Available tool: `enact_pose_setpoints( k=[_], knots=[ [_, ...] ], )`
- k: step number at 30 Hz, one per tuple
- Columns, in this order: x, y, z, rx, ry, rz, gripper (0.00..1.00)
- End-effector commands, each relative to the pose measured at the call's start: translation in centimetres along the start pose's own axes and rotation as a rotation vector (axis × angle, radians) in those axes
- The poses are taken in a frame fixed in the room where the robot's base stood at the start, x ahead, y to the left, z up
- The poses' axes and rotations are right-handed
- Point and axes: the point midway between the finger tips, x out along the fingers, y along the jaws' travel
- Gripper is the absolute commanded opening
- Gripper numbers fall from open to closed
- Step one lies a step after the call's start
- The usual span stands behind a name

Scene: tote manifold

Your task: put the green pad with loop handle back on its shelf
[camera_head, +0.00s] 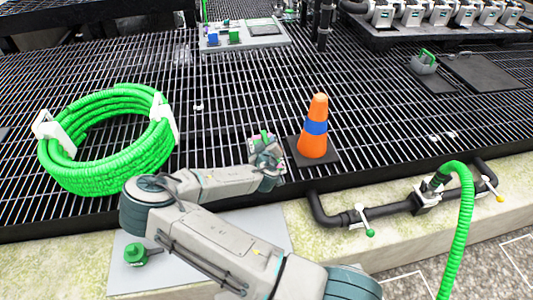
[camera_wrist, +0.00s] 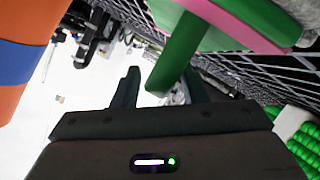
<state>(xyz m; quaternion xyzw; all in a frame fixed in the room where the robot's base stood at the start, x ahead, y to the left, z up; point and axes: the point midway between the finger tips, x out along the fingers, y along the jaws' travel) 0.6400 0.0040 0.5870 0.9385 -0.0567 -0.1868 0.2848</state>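The green pad with loop handle shows close up at the top right of the wrist view. Its green top (camera_wrist: 253,20) has a pink layer along one edge and a grey body. A green bar of its handle (camera_wrist: 175,55) reaches down toward the space between my fingers. My gripper (camera_wrist: 160,82) has its fingers apart, with bright gaps beside the bar. I see no clear contact. In the head view my gripper (camera_head: 266,158) is at a small green, pink and grey thing (camera_head: 264,142), left of the cone. My wrist partly hides it, and what supports it is unclear.
An orange cone (camera_head: 318,125) with a blue band stands close right. A coiled green hose (camera_head: 110,140) lies left on the grating. A grey board (camera_head: 245,35) with small blue and green things is at the back. Black pipework (camera_head: 395,207) runs along the front right.

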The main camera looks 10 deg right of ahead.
Motion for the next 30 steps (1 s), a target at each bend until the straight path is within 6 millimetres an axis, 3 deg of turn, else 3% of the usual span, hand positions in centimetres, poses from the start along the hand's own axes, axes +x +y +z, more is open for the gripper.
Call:
enact_pose_setpoints(
  k=[1,4,17,30],
  knots=[
    [0.0,0.0,0.0,0.000,0.000,0.000,0.25],
    [0.0,0.0,0.0,0.000,0.000,0.000,0.00],
    [-0.2,0.3,-0.4,0.001,0.002,0.000,0.00],
    [-2.1,3.7,-5.2,0.005,0.003,0.000,0.00]
  ],
)
